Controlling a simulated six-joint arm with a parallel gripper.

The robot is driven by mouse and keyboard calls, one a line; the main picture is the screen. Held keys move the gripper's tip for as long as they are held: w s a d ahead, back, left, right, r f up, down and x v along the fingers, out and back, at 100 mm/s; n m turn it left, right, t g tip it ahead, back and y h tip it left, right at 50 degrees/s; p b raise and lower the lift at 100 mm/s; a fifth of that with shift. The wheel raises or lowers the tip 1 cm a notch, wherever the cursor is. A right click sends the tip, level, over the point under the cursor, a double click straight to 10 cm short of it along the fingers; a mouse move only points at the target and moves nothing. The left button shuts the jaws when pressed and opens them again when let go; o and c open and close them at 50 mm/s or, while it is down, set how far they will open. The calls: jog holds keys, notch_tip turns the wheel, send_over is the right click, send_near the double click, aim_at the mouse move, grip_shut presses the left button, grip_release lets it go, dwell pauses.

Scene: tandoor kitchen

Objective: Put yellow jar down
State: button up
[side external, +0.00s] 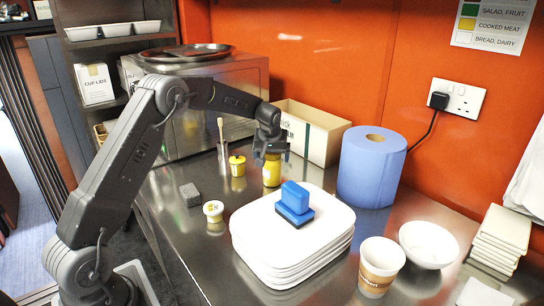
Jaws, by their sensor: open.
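A yellow jar (271,171) stands upright on the steel counter, behind the stack of white plates. My gripper (270,156) is open and sits right at the top of the jar, its fingers around or just above the upper part; whether they touch it I cannot tell. The jar's top is partly hidden by my gripper. Another small yellow jar (237,166) with a yellow lid stands to the left on the counter.
White plates (262,262) with a blue block-like tool (294,203) on top stand in front. A blue paper roll (370,168) is at the right, an open carton (313,133) behind. A white-lidded pot (213,211) and grey sponge (190,194) lie left.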

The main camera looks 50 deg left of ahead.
jog(key=s+d+r+m, duration=0.1)
jog(key=s+d+r, duration=0.4)
jog(key=r, duration=0.3)
jog(key=s+d+r+m, duration=0.1)
jog(key=s+d+r, duration=0.35)
jog(key=r, duration=0.35)
jog(key=s+d+m+h, duration=0.1)
jog(key=s+d, duration=0.3)
jog(key=s, duration=0.4)
jog(key=s+d+f+m+t+h, duration=0.1)
jog(key=s+d+m, duration=0.2)
jog(key=s, duration=0.6)
jog(key=s+d+f+m+t+h, duration=0.1)
jog(key=s+d+m, duration=0.2)
jog(key=s+d, duration=0.4)
jog(key=shift+s+d, duration=0.2)
jog(key=shift+s, duration=0.95)
